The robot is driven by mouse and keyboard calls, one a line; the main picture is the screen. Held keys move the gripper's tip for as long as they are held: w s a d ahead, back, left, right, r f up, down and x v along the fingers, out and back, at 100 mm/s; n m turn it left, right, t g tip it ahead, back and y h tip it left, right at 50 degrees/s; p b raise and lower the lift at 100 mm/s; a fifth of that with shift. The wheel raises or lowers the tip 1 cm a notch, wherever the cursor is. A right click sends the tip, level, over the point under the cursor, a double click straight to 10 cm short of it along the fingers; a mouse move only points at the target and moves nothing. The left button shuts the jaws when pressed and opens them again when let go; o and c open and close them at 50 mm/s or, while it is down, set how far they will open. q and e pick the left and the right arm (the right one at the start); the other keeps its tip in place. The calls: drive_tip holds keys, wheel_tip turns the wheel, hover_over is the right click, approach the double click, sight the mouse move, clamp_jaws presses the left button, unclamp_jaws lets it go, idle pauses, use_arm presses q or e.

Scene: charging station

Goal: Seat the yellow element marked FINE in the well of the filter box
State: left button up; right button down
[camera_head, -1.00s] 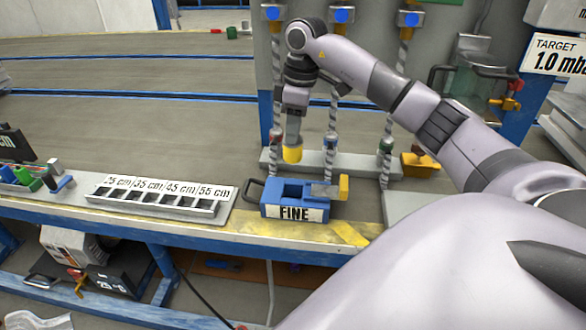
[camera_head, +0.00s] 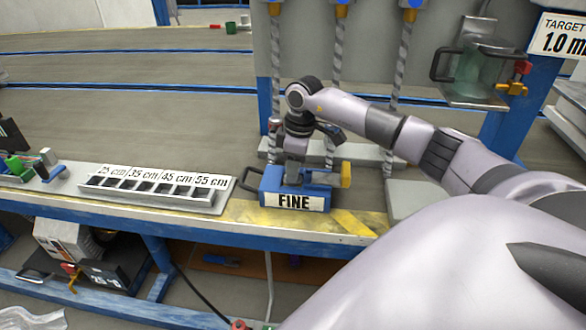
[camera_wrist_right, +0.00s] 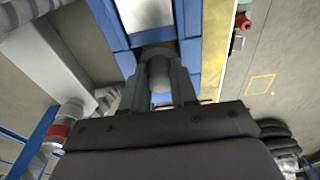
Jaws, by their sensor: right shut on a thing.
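The blue filter box (camera_head: 293,202), labelled FINE on its front, stands on the bench with a black handle at its left and a yellow part (camera_head: 346,174) at its right. My right gripper (camera_head: 294,180) points straight down into the box's top. In the right wrist view, its fingers (camera_wrist_right: 160,85) are shut on a grey rounded stem (camera_wrist_right: 158,70), between the blue walls of the box (camera_wrist_right: 187,50). The yellow element's coloured body is hidden inside or behind the box, so I cannot tell how deep it sits. My left gripper is not in view.
A grey tray (camera_head: 150,202) with several slots and length labels lies left of the box. Ribbed hoses (camera_head: 397,80) hang behind my right arm. A glass jar (camera_head: 475,70) stands in a holder at the right. Yellow-striped bench edge (camera_head: 350,220) runs in front.

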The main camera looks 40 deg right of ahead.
drive_tip(key=c, duration=0.9)
unclamp_jaws()
